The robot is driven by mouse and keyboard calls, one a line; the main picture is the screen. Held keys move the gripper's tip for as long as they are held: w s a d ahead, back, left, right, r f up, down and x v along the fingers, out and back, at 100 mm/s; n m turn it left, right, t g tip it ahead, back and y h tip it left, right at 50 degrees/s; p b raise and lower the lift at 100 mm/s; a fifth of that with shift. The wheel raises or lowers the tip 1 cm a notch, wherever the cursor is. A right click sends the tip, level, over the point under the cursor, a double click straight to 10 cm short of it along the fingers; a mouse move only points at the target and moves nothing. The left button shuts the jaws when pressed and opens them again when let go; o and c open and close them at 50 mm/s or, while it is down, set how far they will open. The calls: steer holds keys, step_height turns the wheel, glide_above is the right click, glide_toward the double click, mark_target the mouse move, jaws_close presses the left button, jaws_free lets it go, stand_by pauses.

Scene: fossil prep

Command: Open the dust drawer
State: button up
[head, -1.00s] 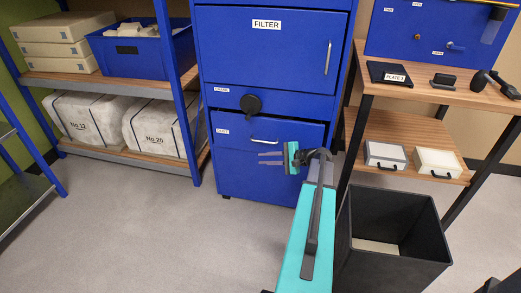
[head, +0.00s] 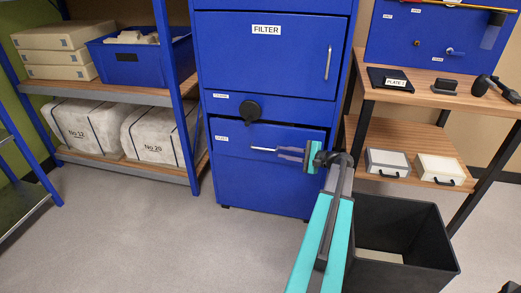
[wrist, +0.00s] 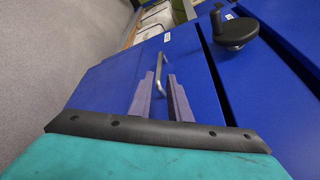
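The dust drawer (head: 265,180) is the bottom blue front of the cabinet, with a small label at its upper left. A thin dark gap runs along its top edge; I cannot tell whether it is slightly out. Its metal bar handle (head: 263,149) shows at the left of my fingers in the head view. My gripper (head: 284,153) is in front of the drawer at handle height. In the wrist view the handle (wrist: 162,66) lies between the tips of my two grey fingers (wrist: 161,76), which stand apart. Contact with the handle cannot be made out.
A black round knob (head: 250,109) sits on the panel above the drawer, below the filter door (head: 270,55). A dark open bin (head: 425,235) stands close to my arm's right. Shelves (head: 95,90) stand left, a wooden bench (head: 440,90) right. Floor before the cabinet's left is clear.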

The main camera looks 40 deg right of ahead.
mark_target(264, 149)
steer(key=b+x, duration=0.2)
steer(key=x, duration=1.1)
steer(key=shift+c, duration=0.4)
jaws_close()
